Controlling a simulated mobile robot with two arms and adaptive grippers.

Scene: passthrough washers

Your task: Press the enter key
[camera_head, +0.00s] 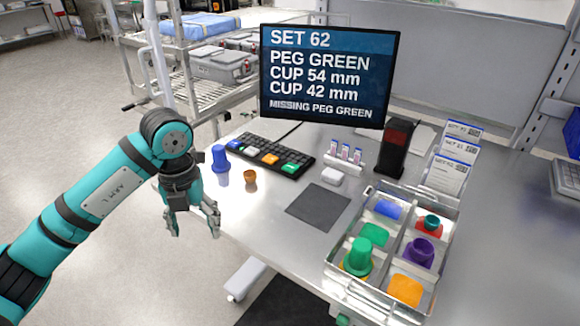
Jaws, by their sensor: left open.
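A black keyboard (262,157) lies on the steel table, below and left of the monitor. It has a blue key, a white key, an orange key and a green key (291,168) at its right end. The labels are too small to read, so I cannot tell which key is enter. My left gripper (195,222) is open and empty, pointing down at the table's left edge, apart from the keyboard and to its lower left. My right gripper is not in view.
The monitor (328,75) reads "SET 62" and "MISSING PEG GREEN". A blue cup (220,158) and a small orange cup (250,177) stand between gripper and keyboard. A dark mat (318,207) is bare. A metal tray (447,237) with coloured pieces stands right.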

